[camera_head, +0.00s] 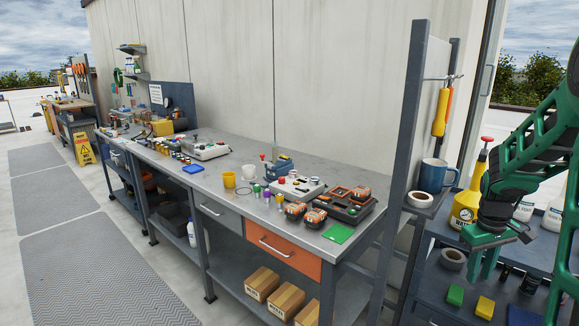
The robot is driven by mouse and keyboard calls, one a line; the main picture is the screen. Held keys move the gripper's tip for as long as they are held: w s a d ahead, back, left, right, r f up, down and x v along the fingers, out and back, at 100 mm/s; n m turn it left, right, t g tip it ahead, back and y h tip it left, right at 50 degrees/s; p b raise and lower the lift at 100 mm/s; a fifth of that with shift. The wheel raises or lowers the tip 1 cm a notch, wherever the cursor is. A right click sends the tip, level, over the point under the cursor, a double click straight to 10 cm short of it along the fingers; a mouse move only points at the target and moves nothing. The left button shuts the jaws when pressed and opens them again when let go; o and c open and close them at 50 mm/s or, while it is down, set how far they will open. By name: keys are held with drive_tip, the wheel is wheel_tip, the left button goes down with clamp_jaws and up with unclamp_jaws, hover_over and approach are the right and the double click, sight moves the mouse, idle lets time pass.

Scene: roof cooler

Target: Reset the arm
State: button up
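My green arm (530,150) reaches in from the right edge, bent, with its wrist turned down. My gripper (483,272) points downward over the dark shelf at the right. Its two fingers look apart, with nothing visible between them. A yellow block (485,307) and a green block (455,295) lie on the shelf below it. A grey tape roll (453,258) is just left of the fingers in the picture. The arm's upper part runs out of view.
A yellow pump bottle (466,205) and white bottles (524,208) stand close around my wrist. A blue mug (433,175) and a grey post (408,150) are to the left. The long workbench (225,165) holds devices and orange-black batteries.

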drive_tip(key=s+a+r+m, duration=0.2)
drive_tip(key=s+a, duration=0.2)
drive_tip(key=s, duration=0.4)
drive_tip(key=s+a+r+m+y, duration=0.1)
drive_tip(key=s+a+r+m, duration=0.1)
drive_tip(key=s, duration=0.6)
drive_tip(key=s+a+r+m, duration=0.2)
drive_tip(key=s+a+r, duration=0.1)
drive_tip(key=s+a, duration=0.4)
drive_tip(key=shift+s+r+m+y, duration=0.2)
drive_tip(key=shift+s+m+y, duration=0.2)
drive_tip(key=shift+s, duration=0.55)
drive_tip(key=shift+a+g, duration=0.1)
drive_tip(key=shift+g, duration=0.2)
